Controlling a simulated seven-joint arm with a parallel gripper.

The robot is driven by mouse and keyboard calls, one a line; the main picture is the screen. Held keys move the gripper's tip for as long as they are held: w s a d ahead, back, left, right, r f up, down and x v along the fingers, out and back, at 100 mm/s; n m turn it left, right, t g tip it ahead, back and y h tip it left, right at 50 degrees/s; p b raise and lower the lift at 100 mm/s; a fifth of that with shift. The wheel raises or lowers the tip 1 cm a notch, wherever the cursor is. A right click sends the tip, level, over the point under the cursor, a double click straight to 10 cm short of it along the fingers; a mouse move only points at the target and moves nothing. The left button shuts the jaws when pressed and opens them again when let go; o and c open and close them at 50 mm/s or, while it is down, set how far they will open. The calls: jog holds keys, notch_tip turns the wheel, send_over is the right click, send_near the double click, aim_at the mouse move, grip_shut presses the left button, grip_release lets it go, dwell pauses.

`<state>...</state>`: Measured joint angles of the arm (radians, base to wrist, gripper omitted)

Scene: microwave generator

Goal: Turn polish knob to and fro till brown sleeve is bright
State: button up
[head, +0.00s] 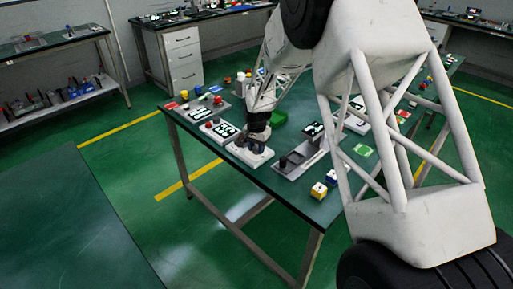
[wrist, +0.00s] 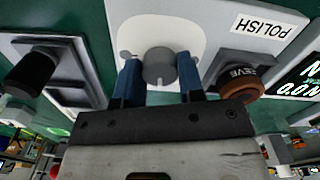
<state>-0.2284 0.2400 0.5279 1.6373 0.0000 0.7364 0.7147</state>
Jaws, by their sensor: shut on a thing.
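The polish knob (wrist: 158,72) is a grey round knob on a white plate (wrist: 198,22), beside a label reading POLISH. My gripper (wrist: 158,62) has its two blue fingers on either side of the knob and is shut on it. In the head view my gripper (head: 257,137) points down at the white unit (head: 249,154) near the table's front edge, and it hides the knob there. The brown sleeve (wrist: 244,88) is a ring-like part right of the fingers, brown with a dark top. Lettering ending in "EEVE" shows by it.
A black knob on a grey fixture (wrist: 32,70) stands left of my fingers. A dark display (wrist: 306,78) is at the right.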

aim_at(256, 148)
jog(key=n, duration=0.5)
jog(key=shift+n, duration=0.4)
jog(key=n, duration=0.5)
jog(key=shift+n, duration=0.4)
jog(key=o, duration=0.9)
jog(key=shift+r, duration=0.1)
jog(key=shift+r, duration=3.85)
